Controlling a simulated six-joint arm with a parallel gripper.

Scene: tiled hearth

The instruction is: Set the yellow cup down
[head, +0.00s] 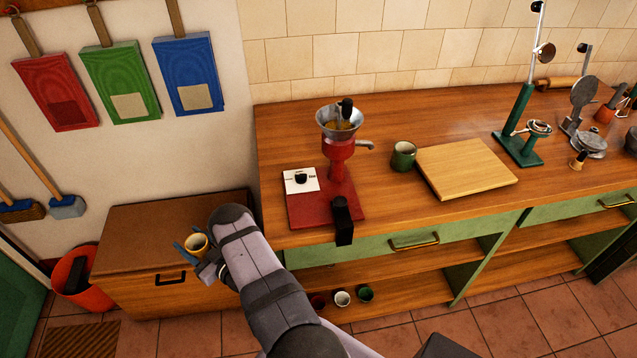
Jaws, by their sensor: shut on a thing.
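The yellow cup (197,246) is at the lower left in the head view, over the front part of a low wooden chest (130,230). My gripper (193,248) is shut on the cup, with blue fingers on either side of it. The cup looks upright, its dark opening facing up. I cannot tell whether its base touches the chest lid or hangs a little above it. My arm hides the right end of the chest and part of the gripper.
The chest lid is clear left of the cup. On the counter (440,218) stand a red grinder (339,150), a green cup (403,156) and a wooden board (466,169). Several cups sit on the lower shelf (412,277). A red bin (82,285) stands left of the chest.

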